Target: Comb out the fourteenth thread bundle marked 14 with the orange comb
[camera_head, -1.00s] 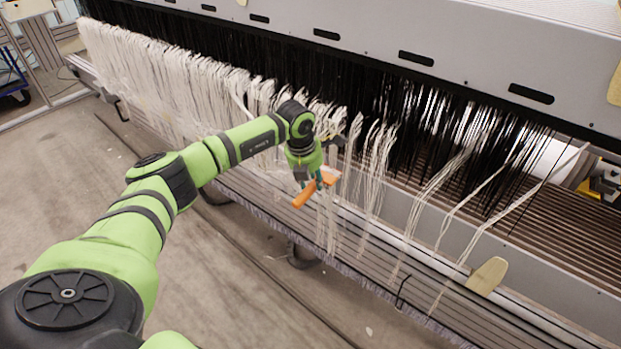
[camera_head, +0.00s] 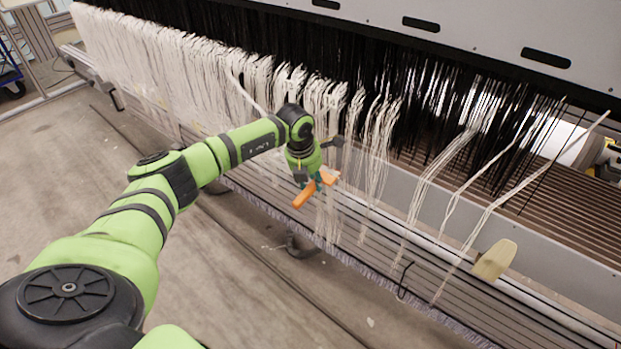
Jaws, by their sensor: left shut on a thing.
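The orange comb (camera_head: 305,195) is held in my left gripper (camera_head: 314,179), which is shut on it. The comb is tilted in front of the white thread bundles. A white thread bundle (camera_head: 330,215) hangs right behind and below the gripper; I cannot tell whether the comb's teeth are in it. Another bundle (camera_head: 377,150) hangs a little to the right. No number mark is legible, so I cannot tell which bundle is 14. My right gripper is not in view.
A dense row of white threads (camera_head: 170,80) fills the left. Black threads (camera_head: 430,125) hang behind. Single bundles (camera_head: 440,160) slant down at the right. A beige paddle-shaped piece (camera_head: 494,260) sits on the front rail. The floor (camera_head: 225,290) in front is mostly clear.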

